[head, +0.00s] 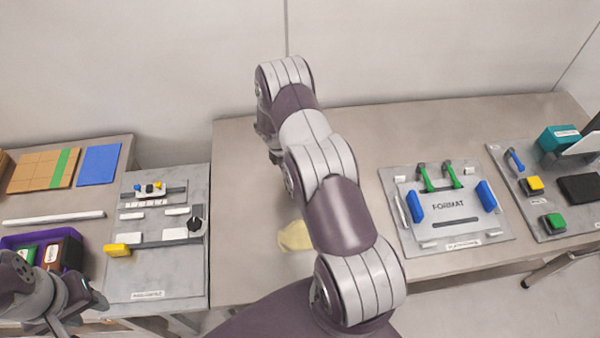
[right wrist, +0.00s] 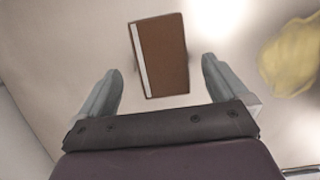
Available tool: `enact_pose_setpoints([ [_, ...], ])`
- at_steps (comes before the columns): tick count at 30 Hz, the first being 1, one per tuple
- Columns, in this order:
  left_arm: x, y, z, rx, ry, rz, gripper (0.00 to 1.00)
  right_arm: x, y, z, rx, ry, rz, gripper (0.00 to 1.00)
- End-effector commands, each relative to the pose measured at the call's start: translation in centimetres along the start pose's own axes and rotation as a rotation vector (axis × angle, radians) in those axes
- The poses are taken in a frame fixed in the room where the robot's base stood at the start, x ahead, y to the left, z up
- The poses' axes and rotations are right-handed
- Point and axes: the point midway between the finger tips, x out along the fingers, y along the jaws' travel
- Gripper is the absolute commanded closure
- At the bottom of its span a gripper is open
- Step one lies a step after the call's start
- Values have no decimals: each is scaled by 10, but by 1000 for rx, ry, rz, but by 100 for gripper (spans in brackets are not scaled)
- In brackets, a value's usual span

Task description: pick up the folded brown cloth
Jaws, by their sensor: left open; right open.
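The folded brown cloth (right wrist: 160,57) lies flat on the pale table in the right wrist view, a brown rectangle with a white stripe along its left edge. My right gripper (right wrist: 160,76) is open, with one finger on each side of the cloth's near part as seen from the wrist; nothing is held. I cannot tell its height above the table. In the head view my right arm hides the cloth and most of the right gripper. My left gripper (head: 78,308) is open and empty at the lower left, near the purple bin (head: 75,240).
A crumpled yellow cloth (head: 295,236) lies on the table beside my right arm, also in the right wrist view (right wrist: 291,58). A grey fixture board (head: 150,275) stands left, a FORMAT panel (head: 445,235) right. The wall is close behind the table (head: 235,200).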

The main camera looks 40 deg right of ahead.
Motion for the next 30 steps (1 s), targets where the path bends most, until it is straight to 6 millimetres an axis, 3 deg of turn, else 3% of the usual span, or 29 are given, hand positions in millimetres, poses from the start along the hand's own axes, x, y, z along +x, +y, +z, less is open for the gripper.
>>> enact_pose_setpoints([
  [1, -12, 0, -2, 0, 1, 0, 57, 4, -2, 4, -1, -1, -5, 0],
  [6, -14, 0, -2, 0, 1, 0, 57, 27, 0, 2, 1, 0, 0, 0],
  [12, -12, 0, -2, 0, 1, 0, 57, 29, 0, 2, 1, 1, 1, 0],
  [17, -12, 0, -2, 0, 1, 0, 57, 29, 0, 2, 1, 1, 1, 52],
  [18, -12, 0, -2, 0, 1, 0, 57, 29, 0, 2, 1, 1, 0, 57],
  [30, -10, 0, -1, 0, 1, 0, 57, 25, -1, 3, 2, 1, 0, 58],
])
